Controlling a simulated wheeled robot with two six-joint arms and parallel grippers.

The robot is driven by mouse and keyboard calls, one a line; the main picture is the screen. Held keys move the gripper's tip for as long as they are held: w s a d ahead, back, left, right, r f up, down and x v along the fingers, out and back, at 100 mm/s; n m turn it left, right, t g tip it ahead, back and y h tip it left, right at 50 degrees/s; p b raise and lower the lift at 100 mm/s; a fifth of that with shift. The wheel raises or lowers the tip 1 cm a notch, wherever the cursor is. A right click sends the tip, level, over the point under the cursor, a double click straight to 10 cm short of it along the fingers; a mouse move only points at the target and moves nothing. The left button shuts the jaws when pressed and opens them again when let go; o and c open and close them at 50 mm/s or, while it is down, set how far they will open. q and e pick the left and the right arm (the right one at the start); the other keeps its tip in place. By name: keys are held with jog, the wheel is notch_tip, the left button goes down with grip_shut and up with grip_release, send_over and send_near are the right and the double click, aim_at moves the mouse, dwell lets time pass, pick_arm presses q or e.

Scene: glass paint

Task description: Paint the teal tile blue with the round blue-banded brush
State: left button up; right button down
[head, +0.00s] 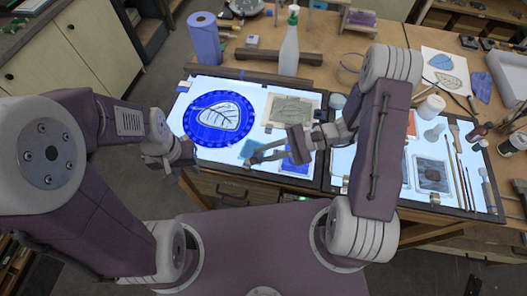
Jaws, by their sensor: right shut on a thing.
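The teal tile (250,147) lies on the left lit panel, below the large blue leaf disc. My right gripper (267,154) reaches in from the right, low over the panel at the right side of this tile. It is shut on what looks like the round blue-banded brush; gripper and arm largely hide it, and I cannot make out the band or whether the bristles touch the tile. My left gripper (181,164) hangs by the panel's left front edge, apart from the tile. Its jaws are too small and dark to read.
The blue leaf disc (190,128) fills the panel's left part. A blue tile (290,157) lies right of the teal one. A white bottle (289,50) and blue roll (205,40) stand behind. Several brushes (462,165) lie on the right panel.

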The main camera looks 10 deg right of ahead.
notch_tip(320, 180, up, 5)
jog(key=p, duration=0.3)
jog(key=shift+p, duration=0.4)
